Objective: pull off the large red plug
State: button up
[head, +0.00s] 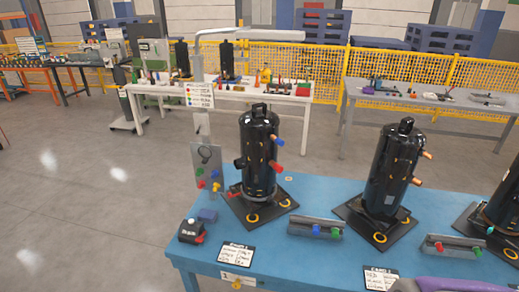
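A black compressor (259,150) stands upright on a dark base plate at the left of the blue table. A red plug (277,167) sits on its right side, low on the body. A blue plug (279,141) sits above the red one on the same side. I cannot tell the plugs' exact sizes from here.
The blue table (190,260) carries a second compressor (391,170), part of a third at the right edge, a grey block (315,228) with blue and green plugs, a dark device (190,231) and label cards. Grey floor (90,190) is clear at left.

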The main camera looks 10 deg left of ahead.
aim_at(277, 167)
jog(key=i+j, duration=0.2)
jog(key=j, duration=0.2)
jog(key=i+j, duration=0.15)
jog(key=j, duration=0.25)
jog(key=i+j+z, duration=0.1)
jog(key=j, duration=0.3)
jog(key=i, duration=0.1)
